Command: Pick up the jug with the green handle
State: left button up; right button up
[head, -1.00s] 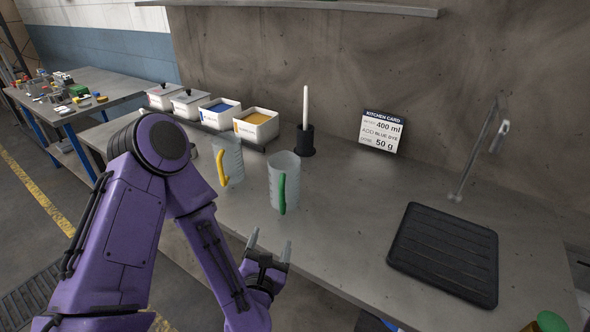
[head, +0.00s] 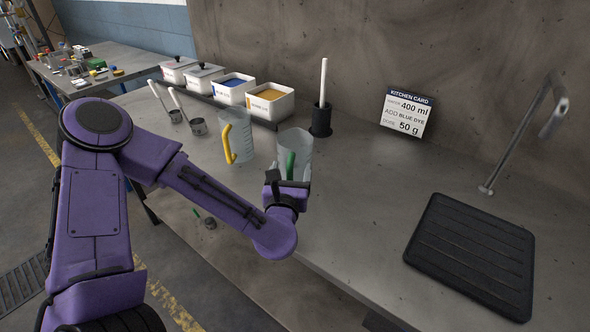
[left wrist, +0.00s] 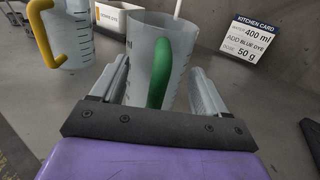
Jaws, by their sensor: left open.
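The jug with the green handle (head: 300,146) is a clear, upright measuring jug on the grey bench. In the left wrist view the same jug (left wrist: 146,42) stands straight ahead, its green handle (left wrist: 158,72) facing me. My left gripper (head: 288,178) is open at the handle, with one finger on each side of it; in the left wrist view the gripper (left wrist: 160,88) has the handle between its fingers. I cannot tell whether they touch it. In the head view the gripper hides the jug's lower part. My right gripper is not in view.
A jug with a yellow handle (head: 237,137) stands close to the left. Behind are dye bins (head: 270,101), a dark holder with a white rod (head: 321,118) and the kitchen card (head: 407,112). A black ridged mat (head: 470,255) lies right. The bench between is clear.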

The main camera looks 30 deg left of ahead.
pick_arm(q)
jog(key=shift+w+a+r, duration=0.25)
jog(key=shift+w+a, duration=0.15)
jog(key=shift+w, duration=0.1)
jog(key=shift+w+a+f, duration=0.1)
jog(key=shift+w+f, duration=0.1)
jog(key=shift+w, duration=0.15)
grip_shut()
jog(key=shift+r, duration=0.1)
